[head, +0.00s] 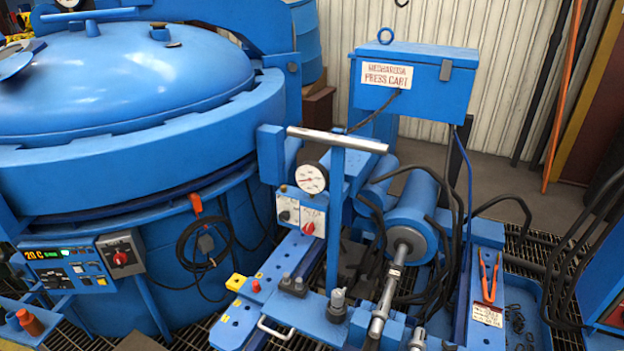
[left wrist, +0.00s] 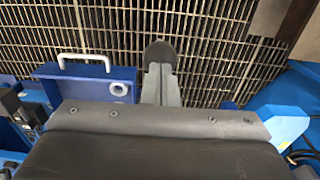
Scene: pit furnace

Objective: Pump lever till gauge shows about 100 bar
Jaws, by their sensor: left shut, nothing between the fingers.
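The round white gauge (head: 311,178) is on the blue press cart; its fine needle seems to point left, but the scale is too small to read. A blue upright post with a grey crossbar (head: 337,139) on top stands in front of the gauge's right side; I cannot tell for sure if this is the pump lever. My left gripper (left wrist: 159,58) shows only in the left wrist view, with its fingers together and empty, above a floor grating. A blue part with a white handle (left wrist: 84,58) lies left of it. My right gripper is not in view.
A large blue furnace with a domed lid (head: 140,75) fills the left. A blue box labelled press cart (head: 415,80) stands behind the gauge. A cylinder with a metal rod (head: 412,212), black hoses and orange-handled pliers (head: 489,278) are to the right.

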